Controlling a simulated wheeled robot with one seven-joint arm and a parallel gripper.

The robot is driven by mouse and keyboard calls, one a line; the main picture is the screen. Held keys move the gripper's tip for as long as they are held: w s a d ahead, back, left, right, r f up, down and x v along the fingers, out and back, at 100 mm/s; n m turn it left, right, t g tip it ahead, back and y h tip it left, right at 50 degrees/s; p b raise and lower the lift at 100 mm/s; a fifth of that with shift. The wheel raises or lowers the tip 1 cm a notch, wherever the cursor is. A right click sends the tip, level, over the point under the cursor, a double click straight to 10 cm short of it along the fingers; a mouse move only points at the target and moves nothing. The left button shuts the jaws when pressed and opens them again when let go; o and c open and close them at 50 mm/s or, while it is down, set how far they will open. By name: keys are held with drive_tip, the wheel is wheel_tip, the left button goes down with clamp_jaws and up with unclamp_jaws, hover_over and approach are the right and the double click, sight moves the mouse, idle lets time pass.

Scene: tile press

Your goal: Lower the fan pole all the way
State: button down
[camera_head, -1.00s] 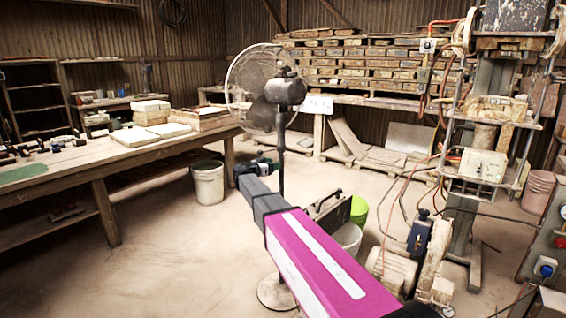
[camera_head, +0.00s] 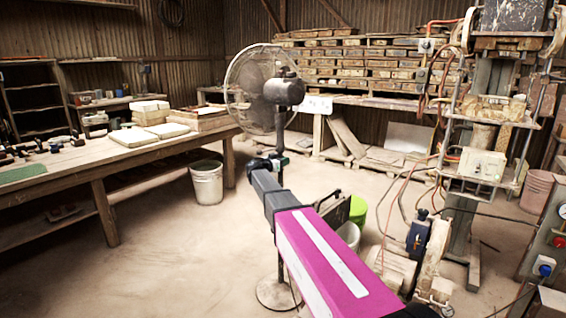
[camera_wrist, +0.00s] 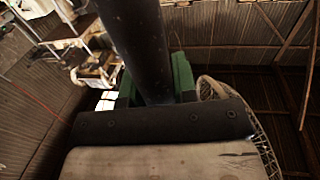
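The pedestal fan (camera_head: 265,90) stands upright on the floor, with a round wire cage and a dark motor. Its dark fan pole (camera_head: 280,128) runs down from the motor to a round base (camera_head: 278,294). My gripper (camera_head: 275,158) is at the pole, well below the motor; my arm hides part of the lower pole. In the wrist view the pole (camera_wrist: 138,40) passes between the green fingers (camera_wrist: 155,85), one on each side. I see no clear gap there, but cannot tell whether they are shut on it. Part of the cage (camera_wrist: 260,130) shows at the right.
A long workbench (camera_head: 105,165) with pale slabs stands at the left. A white bucket (camera_head: 207,182) is on the floor beside it. The floor in front of the bench is clear.

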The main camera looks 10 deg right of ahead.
wheel_tip(320, 180, down, 21)
drive_tip(key=shift+r, duration=0.2)
idle(0.3)
drive_tip(key=c, duration=0.9)
unclamp_jaws()
drive_tip(key=shift+s+a, duration=0.1)
drive_tip(key=v, duration=1)
drive_tip(key=shift+s+a, duration=0.2)
drive_tip(key=shift+a, duration=0.05)
